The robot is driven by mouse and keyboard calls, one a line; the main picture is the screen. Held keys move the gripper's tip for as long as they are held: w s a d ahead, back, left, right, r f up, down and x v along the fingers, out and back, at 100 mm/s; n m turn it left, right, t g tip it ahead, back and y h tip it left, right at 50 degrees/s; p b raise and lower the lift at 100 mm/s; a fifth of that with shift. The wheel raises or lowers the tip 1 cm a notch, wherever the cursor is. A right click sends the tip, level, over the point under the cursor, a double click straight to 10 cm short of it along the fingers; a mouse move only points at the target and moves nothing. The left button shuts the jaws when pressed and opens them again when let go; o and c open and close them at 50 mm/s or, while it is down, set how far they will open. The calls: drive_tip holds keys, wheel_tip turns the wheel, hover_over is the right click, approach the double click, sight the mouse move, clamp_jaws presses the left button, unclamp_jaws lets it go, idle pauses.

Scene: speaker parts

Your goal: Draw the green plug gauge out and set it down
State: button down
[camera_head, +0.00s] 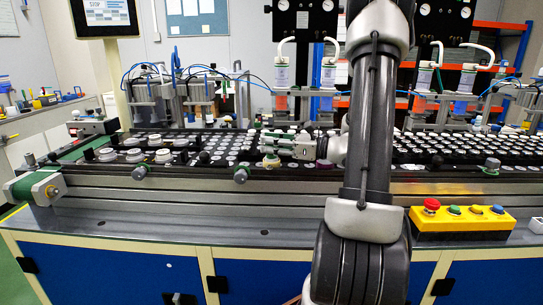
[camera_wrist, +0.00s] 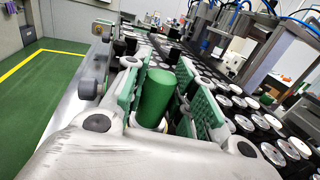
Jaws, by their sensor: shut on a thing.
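The green plug gauge (camera_wrist: 157,97) is a plain green cylinder, upright between the green-padded fingers of my gripper (camera_wrist: 165,92) in the wrist view. My gripper is shut on it. In the head view my gripper (camera_head: 272,146) reaches left from my arm, low over the conveyor's front part. The gauge is hard to make out there among the fingers.
The conveyor (camera_head: 150,179) carries rows of black holders with pale round parts (camera_head: 163,155) around my gripper. Press stations (camera_head: 281,80) stand behind it. A yellow button box (camera_head: 462,222) sits at the front right. The metal ledge (camera_head: 130,215) in front is mostly clear.

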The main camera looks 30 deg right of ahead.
drive_tip(key=shift+r, duration=1.85)
drive_tip(key=shift+r, duration=0.1)
drive_tip(key=shift+r, duration=1.95)
drive_tip(key=shift+s, duration=0.1)
